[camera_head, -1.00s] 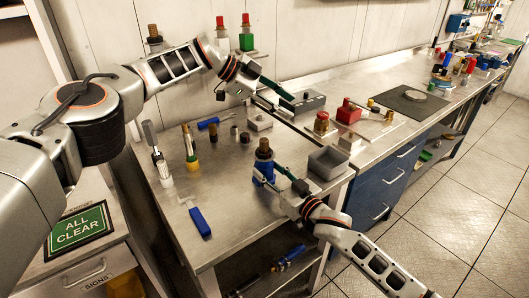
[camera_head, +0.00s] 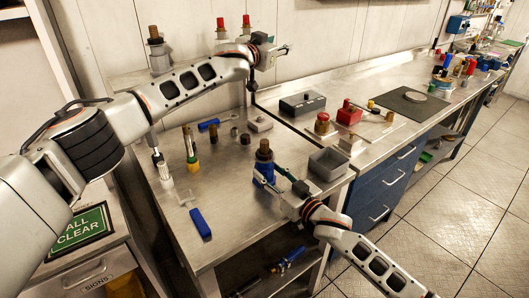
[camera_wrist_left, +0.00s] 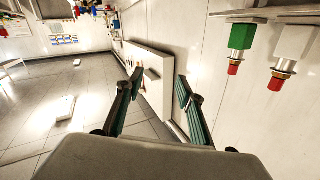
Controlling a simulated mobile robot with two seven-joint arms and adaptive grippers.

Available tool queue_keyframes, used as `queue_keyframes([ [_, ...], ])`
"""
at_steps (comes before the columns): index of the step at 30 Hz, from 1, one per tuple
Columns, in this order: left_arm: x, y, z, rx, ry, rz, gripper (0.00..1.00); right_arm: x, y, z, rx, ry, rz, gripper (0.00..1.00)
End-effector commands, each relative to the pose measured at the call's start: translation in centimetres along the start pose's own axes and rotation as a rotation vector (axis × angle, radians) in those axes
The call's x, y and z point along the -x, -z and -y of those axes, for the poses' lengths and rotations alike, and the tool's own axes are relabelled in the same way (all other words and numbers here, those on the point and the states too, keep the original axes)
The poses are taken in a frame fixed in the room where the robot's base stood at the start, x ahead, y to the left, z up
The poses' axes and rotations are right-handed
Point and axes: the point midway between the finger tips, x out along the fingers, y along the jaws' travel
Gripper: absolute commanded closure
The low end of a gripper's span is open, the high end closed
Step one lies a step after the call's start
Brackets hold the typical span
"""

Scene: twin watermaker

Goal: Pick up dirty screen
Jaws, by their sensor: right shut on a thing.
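My right gripper (camera_head: 268,176) is shut on a blue-bodied piece (camera_head: 263,171) with a brown ribbed cylinder (camera_head: 264,150) on top. It stands upright at the bench's front middle; its lower part is partly hidden by the fingers. My left gripper (camera_head: 283,49) is raised near the back wall. In the left wrist view its fingers (camera_wrist_left: 159,82) are spread with nothing between them. Another brown cylinder (camera_head: 187,138) stands on the bench at left, close to a yellow-based piece (camera_head: 193,164). I cannot tell which piece is the dirty screen.
A blue-handled tool (camera_head: 200,222) lies near the front edge. A green fitting (camera_wrist_left: 242,37) hangs by the wall.

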Motion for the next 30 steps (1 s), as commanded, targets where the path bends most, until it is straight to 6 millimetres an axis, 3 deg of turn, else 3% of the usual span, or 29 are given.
queue_keyframes([
  [7, 1.9, -4.5, 1.2, 0.143, 0.09, 0.247, 0.62, 0.0, 0.1, 0.0, 0.0, 0.0, -0.001, 0.93],
  [15, 6.4, -9.2, -0.6, 0.222, 0.051, 0.553, 0.62, 0.0, 0.1, 0.0, 0.0, 0.0, -0.001, 0.93],
  [22, 11.8, -11.3, -3.3, 0.206, -0.09, 0.791, 0.62, 0.0, 0.1, 0.0, 0.0, 0.0, -0.001, 0.93],
  [30, 18.9, -11.7, -5.3, 0.081, -0.33, 0.979, 0.62, 0.0, 0.1, 0.0, 0.0, 0.0, -0.001, 0.93],
])
